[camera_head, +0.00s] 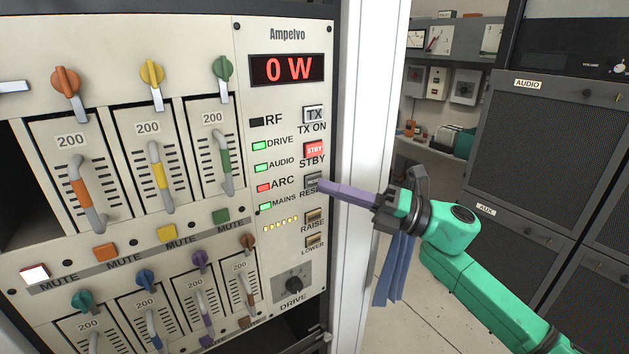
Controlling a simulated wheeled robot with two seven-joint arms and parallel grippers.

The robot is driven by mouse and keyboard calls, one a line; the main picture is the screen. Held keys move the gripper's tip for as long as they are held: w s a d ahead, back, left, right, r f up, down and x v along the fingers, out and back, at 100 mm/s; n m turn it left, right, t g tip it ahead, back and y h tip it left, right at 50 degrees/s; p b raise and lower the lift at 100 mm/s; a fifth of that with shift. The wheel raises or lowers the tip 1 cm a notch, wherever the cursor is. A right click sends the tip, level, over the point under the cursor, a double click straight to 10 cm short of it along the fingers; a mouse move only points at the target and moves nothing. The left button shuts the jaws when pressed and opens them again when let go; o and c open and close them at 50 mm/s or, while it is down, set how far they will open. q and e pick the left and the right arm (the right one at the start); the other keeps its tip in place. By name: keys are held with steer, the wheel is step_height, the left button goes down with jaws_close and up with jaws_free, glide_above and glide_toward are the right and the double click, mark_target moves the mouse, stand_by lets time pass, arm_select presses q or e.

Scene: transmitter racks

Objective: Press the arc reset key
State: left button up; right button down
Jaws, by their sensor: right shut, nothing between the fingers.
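The arc reset key (312,181) is a small dark grey key in the right column of the Ampelvo panel (287,100), beside the ARC label and above the RAISE key. My right gripper (322,186) comes in from the right, shut and empty. Its purple fingertips are at the key and cover part of it and its label; I cannot tell whether they touch it or press it in. The red ARC lamp (264,188) is lit. The display (287,69) reads 0 W. My left gripper is not in view.
The TX ON key (313,114) and red STBY key (313,149) sit above, the RAISE (314,216) and LOWER (314,241) keys below. Amplifier modules with coloured handles and knobs fill the left. A white rack post (362,120) stands right of the panel. Dark cabinets (540,150) stand farther right.

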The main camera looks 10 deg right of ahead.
steer(key=shift+w+a, duration=0.15)
steer(key=shift+w, duration=0.3)
steer(key=shift+w+a, duration=0.1)
steer(key=shift+w, duration=0.2)
stand_by(0.8)
steer(key=shift+s+f+b, duration=0.15)
steer(key=shift+s+b, duration=0.25)
steer(key=shift+b, duration=0.1)
steer(key=shift+s+d, duration=0.25)
steer(key=shift+s, duration=0.1)
